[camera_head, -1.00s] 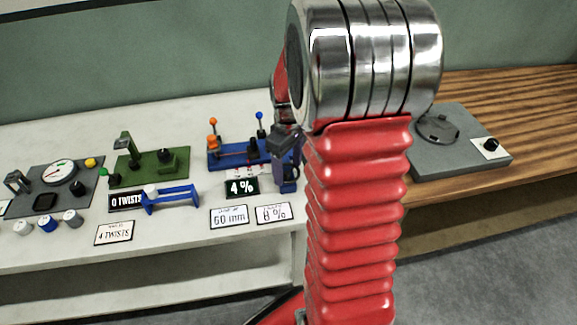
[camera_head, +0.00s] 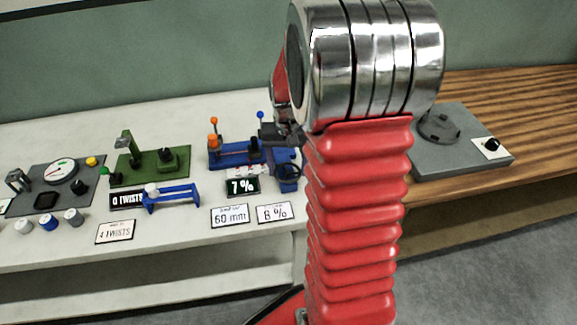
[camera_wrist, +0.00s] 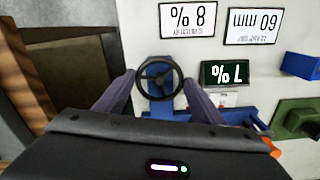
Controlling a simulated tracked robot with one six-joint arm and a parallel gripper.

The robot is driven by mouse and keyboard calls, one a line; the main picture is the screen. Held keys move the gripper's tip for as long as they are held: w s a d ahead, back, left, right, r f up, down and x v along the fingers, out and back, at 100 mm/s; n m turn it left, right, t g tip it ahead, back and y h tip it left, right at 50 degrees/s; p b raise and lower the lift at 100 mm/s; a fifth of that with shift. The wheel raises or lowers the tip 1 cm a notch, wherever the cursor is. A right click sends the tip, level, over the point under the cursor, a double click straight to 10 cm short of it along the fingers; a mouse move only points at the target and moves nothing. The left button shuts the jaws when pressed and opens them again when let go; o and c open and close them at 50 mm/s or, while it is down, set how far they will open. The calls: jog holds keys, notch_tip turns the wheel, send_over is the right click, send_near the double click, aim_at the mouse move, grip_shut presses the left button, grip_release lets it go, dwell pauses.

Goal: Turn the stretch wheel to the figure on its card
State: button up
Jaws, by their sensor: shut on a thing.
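The stretch wheel (camera_wrist: 159,77) is a dark spoked hand wheel on a blue mount. My gripper (camera_wrist: 157,82) has a finger on each side of it and is shut on its rim. In the head view the wheel (camera_head: 291,170) is partly visible below my gripper (camera_head: 284,138). The black display (camera_head: 242,186) reads 7 %; it shows upside down in the wrist view (camera_wrist: 225,73). The white card (camera_head: 274,213) reads 8 %, also upside down in the wrist view (camera_wrist: 188,18).
A 60 mm card (camera_head: 230,215) lies beside the 8 % card. The blue bench device (camera_head: 232,160) carries orange and blue knobs. A green device (camera_head: 150,165) and a gauge panel (camera_head: 55,185) stand left. A grey plate (camera_head: 460,145) sits right on the wooden top.

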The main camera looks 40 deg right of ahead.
aim_at(288, 173)
jog(key=m, duration=0.4)
jog(key=shift+m, duration=0.4)
jog(key=o, duration=1.1)
jog(key=shift+c, duration=0.2)
notch_tip(288, 173, up, 14)
jog(key=shift+f, duration=0.15)
dwell(0.6)
